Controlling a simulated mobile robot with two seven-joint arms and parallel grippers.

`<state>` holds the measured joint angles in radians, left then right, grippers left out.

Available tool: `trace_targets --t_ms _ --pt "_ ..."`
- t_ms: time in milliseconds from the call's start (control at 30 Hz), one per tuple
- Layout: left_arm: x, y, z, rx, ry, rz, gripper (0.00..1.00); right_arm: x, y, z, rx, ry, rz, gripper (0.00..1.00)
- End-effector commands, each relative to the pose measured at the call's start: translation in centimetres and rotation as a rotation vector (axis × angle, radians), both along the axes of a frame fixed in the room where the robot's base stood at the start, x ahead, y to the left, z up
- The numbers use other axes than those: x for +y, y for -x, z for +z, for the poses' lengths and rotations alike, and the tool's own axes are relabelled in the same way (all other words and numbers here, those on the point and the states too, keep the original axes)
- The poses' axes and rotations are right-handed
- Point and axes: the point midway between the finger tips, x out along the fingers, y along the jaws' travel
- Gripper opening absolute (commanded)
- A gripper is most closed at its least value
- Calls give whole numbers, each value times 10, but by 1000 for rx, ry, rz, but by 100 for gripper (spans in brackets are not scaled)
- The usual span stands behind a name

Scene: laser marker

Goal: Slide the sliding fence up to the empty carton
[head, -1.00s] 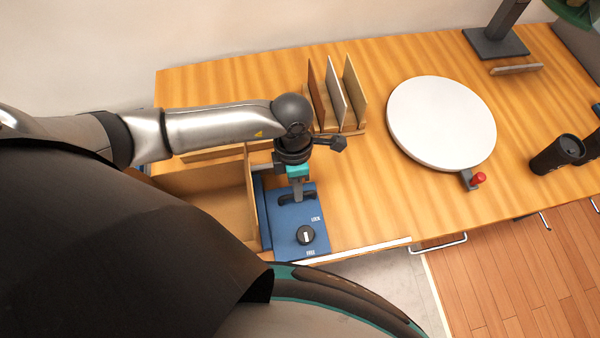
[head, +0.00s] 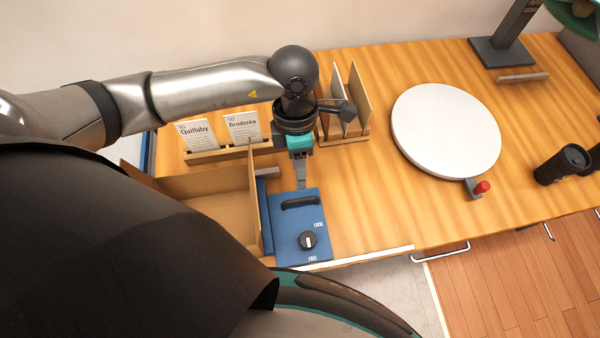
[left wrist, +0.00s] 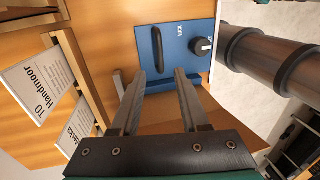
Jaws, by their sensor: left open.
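The sliding fence (head: 264,216) is blue, with a flat block bearing a dark bar handle (head: 300,203) and a round knob (head: 308,241) between LOCK and FREE labels. The open, empty carton (head: 212,205) stands just left of the fence. Their facing walls lie close together; I cannot tell whether they touch. My left gripper (head: 301,184) is open and empty, just behind and above the handle. In the left wrist view, its two fingers (left wrist: 160,78) are apart, with the handle (left wrist: 150,50) beyond the tips, ungripped. My right gripper is not in view.
A wooden holder (head: 232,151) with two address cards stands behind the carton. A rack (head: 345,139) with upright panels is behind the gripper. A white round turntable (head: 445,130) with a red knob lies to the right. The wood between fence and turntable is clear.

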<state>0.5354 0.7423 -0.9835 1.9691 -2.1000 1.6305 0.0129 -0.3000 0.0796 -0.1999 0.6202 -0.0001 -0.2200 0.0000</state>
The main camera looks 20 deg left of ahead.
Motion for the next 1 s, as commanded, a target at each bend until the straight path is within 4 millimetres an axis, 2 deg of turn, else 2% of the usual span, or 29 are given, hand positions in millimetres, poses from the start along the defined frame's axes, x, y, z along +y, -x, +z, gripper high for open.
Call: trace_targets --t_ms 100,333,500,1000 --pt "3 -6 27 -6 0 0 45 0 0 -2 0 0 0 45" --pt "7 -10 57 -2 0 0 45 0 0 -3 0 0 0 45" --pt "7 -11 64 -1 -1 0 45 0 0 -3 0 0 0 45" --pt "7 -11 64 0 0 0 45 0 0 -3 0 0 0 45"
